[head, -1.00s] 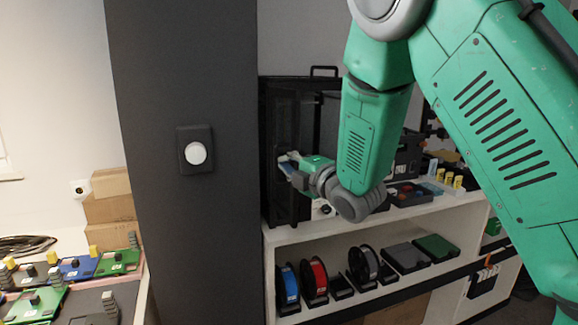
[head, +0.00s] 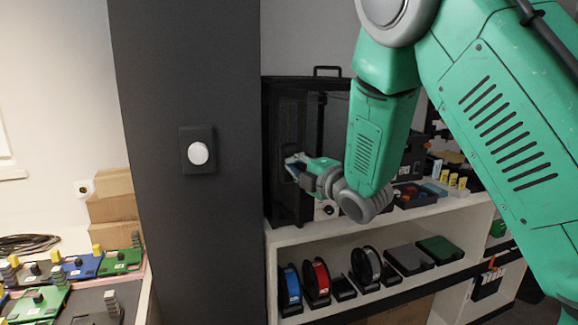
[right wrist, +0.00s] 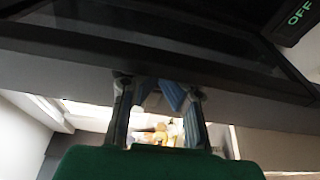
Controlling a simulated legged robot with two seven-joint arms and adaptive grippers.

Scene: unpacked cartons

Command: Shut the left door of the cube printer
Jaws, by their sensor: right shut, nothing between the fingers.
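The cube printer (head: 327,84) is a black framed box with a top handle, standing on the white shelf unit behind my right arm. Its left door (head: 288,110) is a dark see-through panel in a black frame, at the box's left side, and appears partly open. My right gripper (head: 293,163) is shut and empty, with its tips at the door's panel; contact cannot be told. In the right wrist view the closed blue-padded fingers (right wrist: 160,95) lie just under a dark frame bar (right wrist: 150,52). My right forearm hides much of the printer's front. My left gripper is out of view.
A dark pillar (head: 190,240) with a white round knob (head: 198,153) stands close left of the printer. Filament spools (head: 317,280) sit on the shelf below. Small trays (head: 412,195) lie right of the printer. A green "OFF" label (right wrist: 299,13) shows in the wrist view.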

